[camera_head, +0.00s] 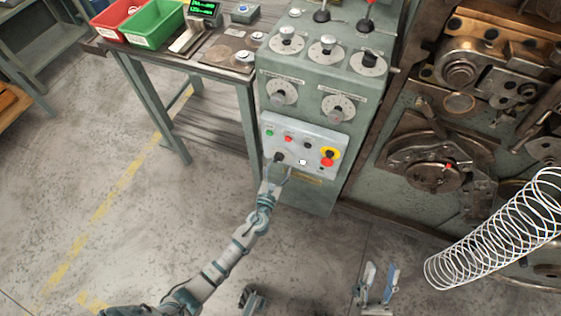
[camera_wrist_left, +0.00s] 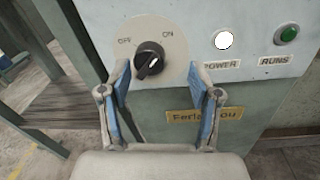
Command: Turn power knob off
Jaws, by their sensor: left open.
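The black power knob (camera_wrist_left: 149,59) sits on a round plate marked OFF at left and ON at right. Its white mark appears to lean toward ON. A white lamp (camera_wrist_left: 223,40) labelled POWER looks lit. In the head view the knob (camera_head: 279,157) is at the lower left of the grey control panel (camera_head: 309,133). My left gripper (camera_head: 278,174) is open just below the knob. In the wrist view its blue-padded fingers (camera_wrist_left: 162,75) stand apart, with the knob between and beyond their tips. My right gripper (camera_head: 377,275) is open and empty, low over the floor.
The panel also carries a red button on yellow (camera_head: 328,157) and small buttons. Dials (camera_head: 338,108) and levers are above. A table (camera_head: 217,72) with red and green bins stands at left. Machinery (camera_head: 430,170) and a large wire spring (camera_head: 495,235) are at right.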

